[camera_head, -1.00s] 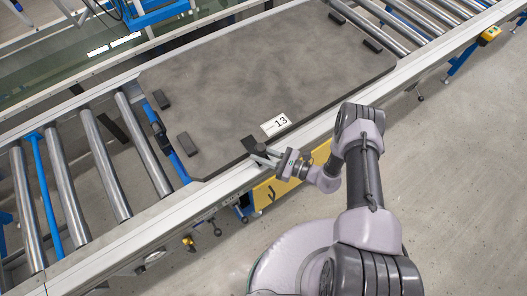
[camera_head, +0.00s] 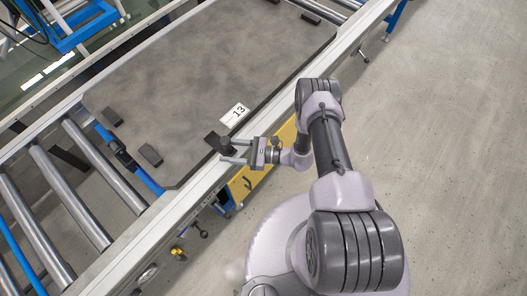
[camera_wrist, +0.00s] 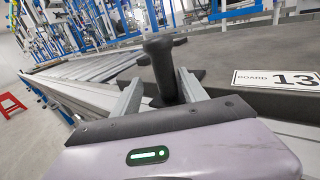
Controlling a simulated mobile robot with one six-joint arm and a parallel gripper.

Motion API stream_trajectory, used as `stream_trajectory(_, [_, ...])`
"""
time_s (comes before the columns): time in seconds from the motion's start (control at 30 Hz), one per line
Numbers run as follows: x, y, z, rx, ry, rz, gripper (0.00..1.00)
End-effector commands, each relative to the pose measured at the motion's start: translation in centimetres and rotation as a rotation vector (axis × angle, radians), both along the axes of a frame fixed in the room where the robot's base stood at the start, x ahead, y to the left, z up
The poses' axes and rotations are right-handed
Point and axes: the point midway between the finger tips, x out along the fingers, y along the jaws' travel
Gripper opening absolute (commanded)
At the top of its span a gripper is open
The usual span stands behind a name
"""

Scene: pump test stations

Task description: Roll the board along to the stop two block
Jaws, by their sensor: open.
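The board (camera_head: 190,75) is a large dark grey plate with a white "13" label (camera_head: 235,114), lying flat on the roller conveyor. A black knobbed handle (camera_head: 222,145) stands at its near edge; it also shows in the wrist view (camera_wrist: 163,72). My gripper (camera_head: 232,151) is open at this handle. In the wrist view its two fingers (camera_wrist: 158,98) lie either side of the post; I cannot tell whether they touch it. A blue bar with a black fitting (camera_head: 118,148) lies at the board's left end. I cannot tell which part is the stop two block.
Bare metal rollers (camera_head: 72,198) run on left of the board. A pale side rail (camera_head: 150,235) and a yellow panel (camera_head: 245,182) lie between the conveyor and my base. The grey floor (camera_head: 450,140) at right is clear.

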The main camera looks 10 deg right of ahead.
Motion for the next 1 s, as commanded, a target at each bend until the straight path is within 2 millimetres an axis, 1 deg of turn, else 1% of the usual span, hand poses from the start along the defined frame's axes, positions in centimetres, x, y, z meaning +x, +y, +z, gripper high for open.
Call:
stream_trajectory(0.03, [-0.3, -1.1, 0.2, 0.000, 0.001, -0.006, 0.51])
stream_trajectory(0.17, [-1.5, -4.4, 0.3, 0.000, -0.001, -0.006, 0.51])
stream_trajectory(0.3, [-3.0, -8.5, 0.2, 0.000, -0.001, -0.006, 0.51])
stream_trajectory(0.4, [-4.1, -11.1, 0.2, -0.002, -0.002, -0.003, 0.51])
stream_trajectory(0.5, [-4.8, -13.0, 0.1, -0.001, -0.001, 0.000, 0.51])
stream_trajectory(0.63, [-5.4, -14.2, 0.0, -0.001, 0.000, 0.003, 0.51])
stream_trajectory(0.77, [-5.5, -14.5, 0.0, -0.001, 0.000, 0.005, 0.51])
stream_trajectory(0.8, [-5.3, -14.5, 0.3, -0.007, -0.003, 0.012, 0.51])
stream_trajectory(0.87, [-4.6, -14.8, 1.6, -0.036, -0.020, 0.046, 0.51])
stream_trajectory(0.93, [-3.2, -15.3, 4.8, -0.108, -0.058, 0.131, 0.51])
stream_trajectory(0.97, [-2.6, -15.4, 6.7, -0.151, -0.082, 0.181, 0.51])
stream_trajectory(1.0, [-1.9, -15.4, 9.6, -0.219, -0.114, 0.253, 0.51])
